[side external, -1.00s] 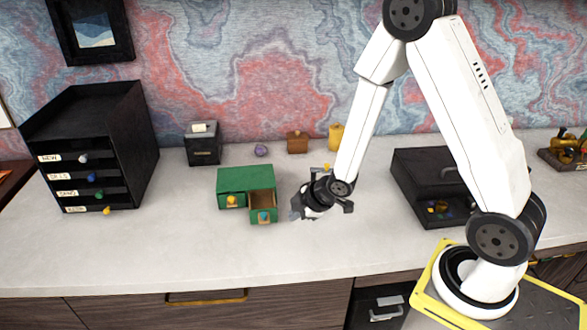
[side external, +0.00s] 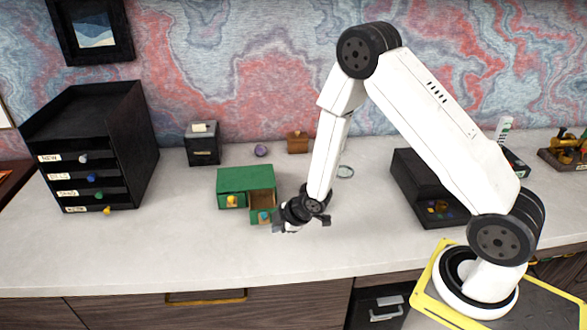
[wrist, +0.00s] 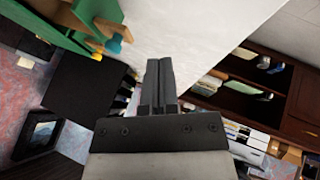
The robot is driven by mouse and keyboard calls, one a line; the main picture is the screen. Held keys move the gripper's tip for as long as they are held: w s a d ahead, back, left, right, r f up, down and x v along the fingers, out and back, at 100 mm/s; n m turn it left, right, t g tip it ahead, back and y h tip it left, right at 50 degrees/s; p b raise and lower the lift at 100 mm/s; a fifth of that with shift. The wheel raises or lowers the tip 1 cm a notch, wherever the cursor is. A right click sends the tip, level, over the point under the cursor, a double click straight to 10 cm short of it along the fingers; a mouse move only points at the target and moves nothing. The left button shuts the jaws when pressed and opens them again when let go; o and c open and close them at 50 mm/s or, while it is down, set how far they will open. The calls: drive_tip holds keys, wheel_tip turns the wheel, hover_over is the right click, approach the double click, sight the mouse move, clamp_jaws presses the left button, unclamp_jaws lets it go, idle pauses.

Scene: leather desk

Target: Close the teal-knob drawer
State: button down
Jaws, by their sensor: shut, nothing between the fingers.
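A small green cabinet (side external: 232,180) stands on the pale desktop with two drawers side by side. The right drawer (side external: 262,199) has a teal knob (side external: 264,216) and is pulled out, its inside showing from above. The left drawer has a yellow knob (side external: 231,201) and sits flush. My gripper (side external: 279,228) is low over the desk, just right and in front of the teal knob, and partly covers the drawer's right side. In the wrist view my gripper (wrist: 160,64) is shut and empty, with the teal knob (wrist: 114,43) left of the fingertips, apart from them.
A black drawer tower (side external: 100,150) with several coloured knobs stands at the left. A small black box (side external: 203,145), a purple object (side external: 261,150) and a brown box (side external: 298,142) stand behind the cabinet. A black case (side external: 425,185) is at the right. The front desktop is clear.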

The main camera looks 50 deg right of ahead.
drive_tip(key=shift+w+d+f, duration=0.25)
drive_tip(key=shift+w, duration=0.35)
drive_tip(key=shift+w+d+f, duration=0.2)
drive_tip(key=shift+w+f, duration=0.05)
drive_tip(key=shift+w, duration=0.35)
drive_tip(key=shift+w+d, duration=0.25)
drive_tip(key=shift+w, duration=0.25)
drive_tip(key=shift+w+d, duration=0.2)
drive_tip(key=shift+w, duration=0.25)
drive_tip(key=shift+w+d, duration=2.25)
drive_tip(key=shift+w, duration=0.25)
drive_tip(key=shift+w+d, duration=0.8)
drive_tip(key=shift+d, duration=0.05)
drive_tip(key=shift+d, duration=0.1)
